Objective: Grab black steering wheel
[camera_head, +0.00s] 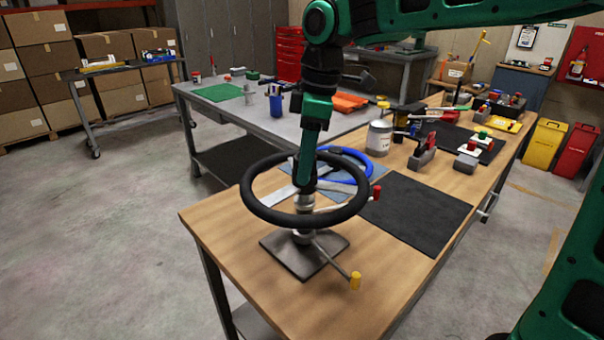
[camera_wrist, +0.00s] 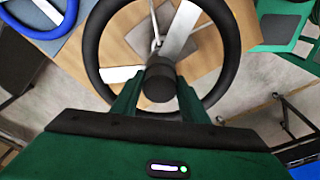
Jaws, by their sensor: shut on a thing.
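The black steering wheel (camera_head: 262,208) is level above the near end of the wooden bench, with pale spokes and a dark hub. In the wrist view the wheel (camera_wrist: 92,48) fills the upper middle, its hub (camera_wrist: 160,82) between my fingers. My gripper (camera_head: 304,190) points down through the ring and is shut on the hub. It also shows in the wrist view (camera_wrist: 158,100). Below the wheel is a stand with a dark square base plate (camera_head: 280,246) and a yellow-tipped lever (camera_head: 355,280). I cannot tell whether the hub touches the stand's post.
A blue steering wheel (camera_head: 366,180) is just behind, with a red-tipped lever (camera_head: 377,192) beside it. A black mat (camera_head: 425,210) lies to the right. A can (camera_head: 379,138) and several tools stand farther back. Open floor (camera_head: 110,230) lies to the left.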

